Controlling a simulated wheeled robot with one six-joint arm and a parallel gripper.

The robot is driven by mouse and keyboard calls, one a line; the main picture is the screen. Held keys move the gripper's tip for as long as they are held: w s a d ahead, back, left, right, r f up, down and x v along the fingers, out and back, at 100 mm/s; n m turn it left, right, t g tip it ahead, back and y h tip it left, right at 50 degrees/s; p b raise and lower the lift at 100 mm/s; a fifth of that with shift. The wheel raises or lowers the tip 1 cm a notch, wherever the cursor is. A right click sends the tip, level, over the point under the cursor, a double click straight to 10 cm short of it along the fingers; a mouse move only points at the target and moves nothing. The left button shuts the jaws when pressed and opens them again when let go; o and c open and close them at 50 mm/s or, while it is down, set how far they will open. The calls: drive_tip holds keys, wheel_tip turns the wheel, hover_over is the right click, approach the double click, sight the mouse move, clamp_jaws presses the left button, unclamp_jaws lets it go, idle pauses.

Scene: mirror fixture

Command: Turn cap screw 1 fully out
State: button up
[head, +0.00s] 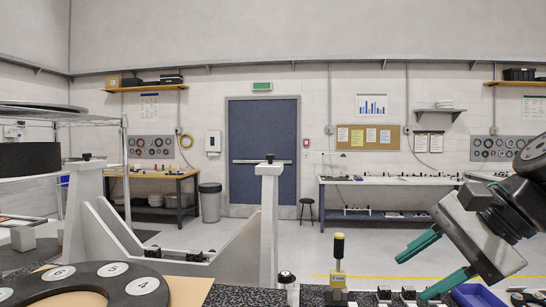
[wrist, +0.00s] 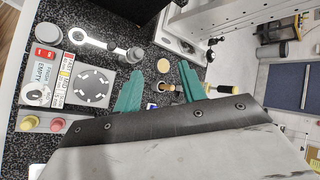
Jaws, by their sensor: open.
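My gripper (head: 412,277) is at the right in the head view, tilted, with its two teal fingers apart and nothing between them. In the wrist view my gripper (wrist: 160,70) is also spread over the dark speckled worktop. I cannot pick out cap screw 1 by any label. A black ring (head: 28,296) with numbered white discs, 4 and 5 readable, lies at the lower left of the head view, far from my gripper. A pale fixture with an upright post (head: 268,225) stands behind it, a dark knob (head: 270,158) on top.
A yellow-handled tool (head: 338,250) stands upright on the worktop, left of my gripper; its handle also shows in the wrist view (wrist: 216,88). A grey slotted disc plate (wrist: 92,88), a ring-ended tool (wrist: 92,39) and red and yellow knobs (wrist: 43,124) lie left there. Open floor lies beyond.

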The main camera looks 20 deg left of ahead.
drive_tip(key=w+a+r+m+y, duration=0.45)
drive_tip(key=w+a+r, duration=0.3)
drive_tip(key=a, duration=0.35)
drive_tip(key=m+y, duration=0.5)
drive_tip(key=m, duration=0.2)
approach(273, 156)
drive_tip(key=a, duration=0.3)
drive_tip(key=shift+t, duration=0.3)
drive_tip(key=a, duration=0.3)
drive_tip(key=w+a, duration=0.1)
drive_tip(key=a, duration=0.3)
drive_tip(key=shift+w+a, duration=0.1)
drive_tip(key=shift+w, duration=0.15)
drive_tip(key=shift+a, duration=0.45)
clamp_jaws()
